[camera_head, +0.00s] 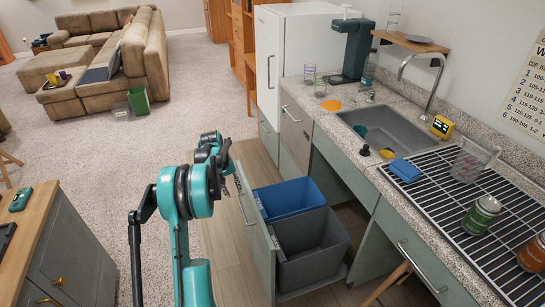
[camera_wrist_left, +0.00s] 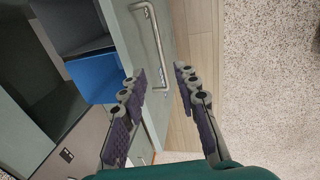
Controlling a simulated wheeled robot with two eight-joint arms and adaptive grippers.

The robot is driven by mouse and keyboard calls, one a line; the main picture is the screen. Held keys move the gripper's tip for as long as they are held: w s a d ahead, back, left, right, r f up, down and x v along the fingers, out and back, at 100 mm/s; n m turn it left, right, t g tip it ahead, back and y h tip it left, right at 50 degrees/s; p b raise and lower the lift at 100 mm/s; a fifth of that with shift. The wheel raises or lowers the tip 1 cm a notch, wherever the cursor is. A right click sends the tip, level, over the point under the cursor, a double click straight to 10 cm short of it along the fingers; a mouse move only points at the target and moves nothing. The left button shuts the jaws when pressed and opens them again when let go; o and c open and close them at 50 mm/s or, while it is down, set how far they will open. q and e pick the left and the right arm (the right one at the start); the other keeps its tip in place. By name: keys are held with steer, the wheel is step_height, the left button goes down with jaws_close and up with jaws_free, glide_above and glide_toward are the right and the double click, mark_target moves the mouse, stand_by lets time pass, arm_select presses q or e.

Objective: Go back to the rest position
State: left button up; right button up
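My left gripper (camera_head: 226,160) is at the end of the teal arm in the head view, above the floor near the front of a pulled-out drawer (camera_head: 257,236). In the left wrist view my left gripper (camera_wrist_left: 160,84) has its two dark padded fingers apart with nothing between them. The drawer's metal handle (camera_wrist_left: 150,38) shows just beyond the fingertips; I cannot tell the exact gap. My right gripper is in neither view.
The drawer holds a blue bin (camera_head: 288,197) and a grey bin (camera_head: 311,243). A counter (camera_head: 322,103) with a sink (camera_head: 391,125) stands at the right. A wooden-topped cabinet (camera_head: 30,222) is at the left. Carpet (camera_head: 95,170) is open between.

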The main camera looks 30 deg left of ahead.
arm_select(q)
steer(key=s+d+r+m+t+y, duration=0.1)
steer(key=s+d+r+m, duration=0.1)
steer(key=d+r, duration=0.75)
steer(key=s+d+r+m+t+y, duration=0.15)
steer(key=d+r, duration=0.45)
steer(key=d, duration=0.6)
steer(key=s+d+f+m+t+h, duration=0.1)
steer(key=s+d+m+t, duration=0.2)
steer(key=s+d, duration=1.4)
steer(key=s+m, duration=0.1)
steer(key=m, duration=0.3)
